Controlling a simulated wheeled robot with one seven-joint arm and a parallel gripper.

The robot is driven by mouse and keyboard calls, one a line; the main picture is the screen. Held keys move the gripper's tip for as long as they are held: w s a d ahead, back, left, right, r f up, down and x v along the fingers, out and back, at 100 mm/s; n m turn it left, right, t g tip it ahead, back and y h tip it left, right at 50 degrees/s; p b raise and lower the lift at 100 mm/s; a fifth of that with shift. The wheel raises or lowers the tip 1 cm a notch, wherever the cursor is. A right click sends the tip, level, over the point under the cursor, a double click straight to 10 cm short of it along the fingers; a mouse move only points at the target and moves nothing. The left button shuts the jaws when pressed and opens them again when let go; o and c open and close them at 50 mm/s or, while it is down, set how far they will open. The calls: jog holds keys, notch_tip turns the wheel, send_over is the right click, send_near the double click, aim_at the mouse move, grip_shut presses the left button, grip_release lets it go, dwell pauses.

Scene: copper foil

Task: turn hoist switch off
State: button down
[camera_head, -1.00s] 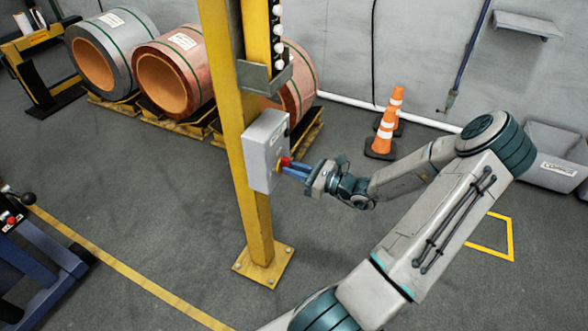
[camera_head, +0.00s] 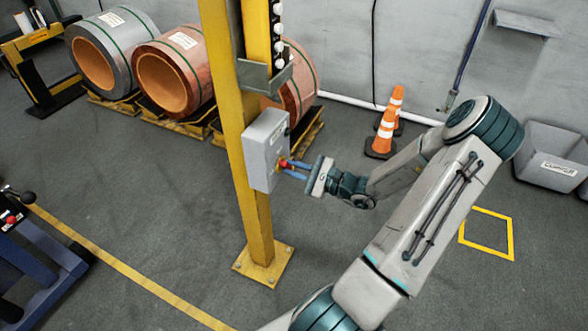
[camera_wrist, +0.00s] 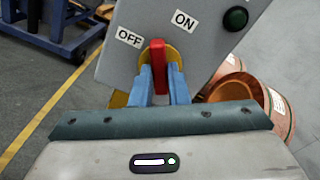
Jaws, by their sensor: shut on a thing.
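The hoist switch is a red handle on a yellow disc (camera_wrist: 173,52), mounted on a grey box (camera_head: 263,150) on a yellow post. In the wrist view the red handle (camera_wrist: 158,66) stands upright in the picture between my two blue fingers. The box looks tilted there. The OFF label (camera_wrist: 129,38) is up and left of the handle, the ON label (camera_wrist: 184,20) up and right; the handle points between them. My gripper (camera_head: 287,168) is shut on the handle from the right in the head view. The fingers partly hide the disc.
The yellow post (camera_head: 257,220) stands on a bolted base plate. Copper coils (camera_head: 165,85) on pallets lie behind it. Orange cones (camera_head: 382,135) stand behind my arm, and a grey bin (camera_head: 550,155) is at the right.

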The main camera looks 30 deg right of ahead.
jog(key=n+b, duration=0.1)
jog(key=n, duration=0.1)
jog(key=n+b, duration=0.1)
jog(key=n, duration=0.1)
jog(key=n+b, duration=0.1)
jog(key=n, duration=0.1)
jog(key=shift+f+n, duration=0.25)
jog(key=shift+n, duration=0.05)
jog(key=n+b, duration=0.3)
jog(key=shift+n+b, duration=0.3)
jog(key=shift+b, duration=0.1)
jog(key=shift+r+n+b, duration=0.1)
jog(key=shift+n+b, duration=0.4)
jog(key=shift+r, duration=0.1)
jog(key=c, duration=1.4)
grip_release()
jog(key=shift+s, duration=0.1)
jog(key=p+v, duration=0.2)
jog(key=v, duration=1.1)
jog(key=shift+s+d, duration=0.25)
jog(key=shift+d, duration=0.1)
